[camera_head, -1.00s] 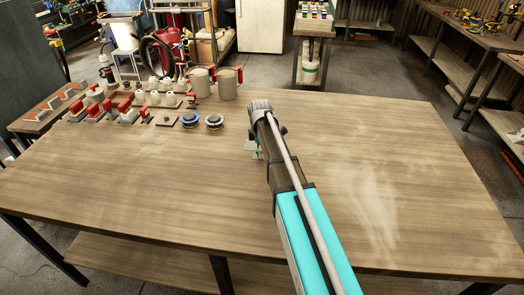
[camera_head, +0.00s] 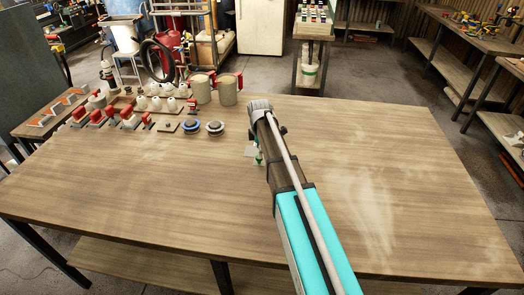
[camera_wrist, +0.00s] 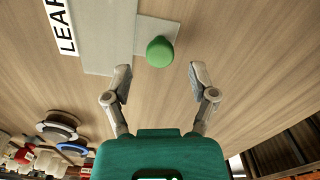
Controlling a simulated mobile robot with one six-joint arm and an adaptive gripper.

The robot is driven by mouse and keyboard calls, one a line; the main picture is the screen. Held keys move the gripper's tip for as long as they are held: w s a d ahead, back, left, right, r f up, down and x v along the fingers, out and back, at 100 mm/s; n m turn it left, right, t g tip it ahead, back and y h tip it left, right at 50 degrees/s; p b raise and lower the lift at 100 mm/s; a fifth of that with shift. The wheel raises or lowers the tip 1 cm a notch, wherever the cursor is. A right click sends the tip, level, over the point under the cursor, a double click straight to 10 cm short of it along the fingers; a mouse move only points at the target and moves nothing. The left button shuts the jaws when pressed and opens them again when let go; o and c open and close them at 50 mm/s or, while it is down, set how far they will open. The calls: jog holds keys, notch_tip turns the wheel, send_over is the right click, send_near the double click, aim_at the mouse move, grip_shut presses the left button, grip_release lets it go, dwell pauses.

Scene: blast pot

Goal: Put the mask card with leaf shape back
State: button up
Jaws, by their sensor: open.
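A pale grey card with a round green knob (camera_wrist: 160,51) lies flat on the table in the wrist view. A longer grey plate (camera_wrist: 105,35) lies beside it, with a white label strip (camera_wrist: 62,25) whose lettering is cut off and seems to read "LEAF". The card's cutout shape does not show. In the head view the card and plate (camera_head: 252,151) are partly hidden by my arm. My gripper (camera_wrist: 160,78) is open and empty, its two fingers apart on either side of the knob's line, the knob just beyond the tips.
Blue-rimmed and dark round pieces (camera_head: 215,127), red-handled blocks (camera_head: 96,115), white pieces (camera_head: 155,103) and two mugs (camera_head: 228,90) stand at the table's back left. The table's (camera_head: 400,180) right side and front are clear.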

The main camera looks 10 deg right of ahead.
notch_tip(320, 180, up, 9)
jog(key=p, duration=0.8)
jog(key=shift+f, duration=0.2)
dwell(0.4)
jog(key=shift+s, duration=0.1)
jog(key=s+a+m, duration=0.3)
jog(key=s+m, duration=1.3)
jog(key=s, duration=0.8)
jog(key=shift+a, duration=0.1)
